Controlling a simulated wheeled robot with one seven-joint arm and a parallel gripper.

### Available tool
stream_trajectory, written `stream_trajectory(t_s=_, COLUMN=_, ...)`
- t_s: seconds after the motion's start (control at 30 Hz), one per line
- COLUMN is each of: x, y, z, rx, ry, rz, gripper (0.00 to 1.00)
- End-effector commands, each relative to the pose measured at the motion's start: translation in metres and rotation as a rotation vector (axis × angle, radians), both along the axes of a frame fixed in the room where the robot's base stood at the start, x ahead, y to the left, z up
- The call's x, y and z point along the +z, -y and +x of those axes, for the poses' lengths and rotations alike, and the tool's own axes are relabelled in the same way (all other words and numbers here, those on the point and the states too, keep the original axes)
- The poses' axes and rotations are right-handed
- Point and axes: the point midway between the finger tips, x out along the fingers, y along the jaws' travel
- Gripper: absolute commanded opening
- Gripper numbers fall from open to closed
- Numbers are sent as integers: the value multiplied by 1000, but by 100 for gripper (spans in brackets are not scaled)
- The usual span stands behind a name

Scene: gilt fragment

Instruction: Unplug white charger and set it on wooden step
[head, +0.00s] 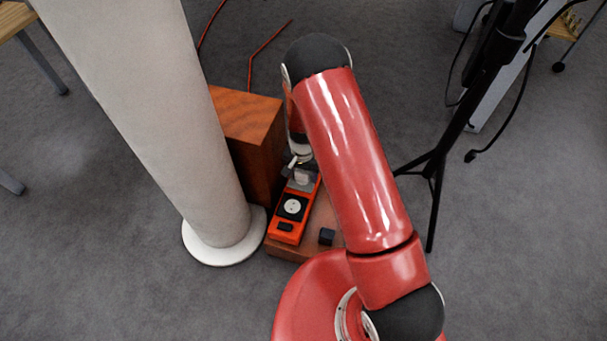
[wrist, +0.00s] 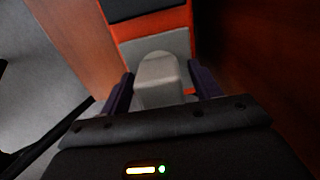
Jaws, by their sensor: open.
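The white charger (wrist: 158,80) stands in a grey socket face of the orange power strip (head: 285,226). In the head view the charger (head: 301,176) shows small, just below my gripper. My gripper (wrist: 161,88) is open, with one dark finger on each side of the charger; I cannot tell whether either finger touches it. In the head view my gripper (head: 299,163) is mostly hidden by my arm. The strip lies on a low wooden surface (head: 288,251). A taller wooden block (head: 247,112) stands behind and left of it; together they look like a step.
A thick white column (head: 170,110) with a round base stands close on the left. A black tripod stand (head: 440,155) is to the right. A red cable (head: 263,47) lies on the grey carpet.

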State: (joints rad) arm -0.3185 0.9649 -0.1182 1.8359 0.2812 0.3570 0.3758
Motion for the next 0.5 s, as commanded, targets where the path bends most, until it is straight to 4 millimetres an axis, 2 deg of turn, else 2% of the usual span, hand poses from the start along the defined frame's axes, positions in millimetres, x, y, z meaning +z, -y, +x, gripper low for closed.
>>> stream_trajectory(t_s=0.07, x=0, y=0, z=0, rx=0, ry=0, rz=0, gripper=63)
stream_trajectory(t_s=0.5, x=0, y=0, z=0, rx=0, ry=0, rz=0, gripper=5)
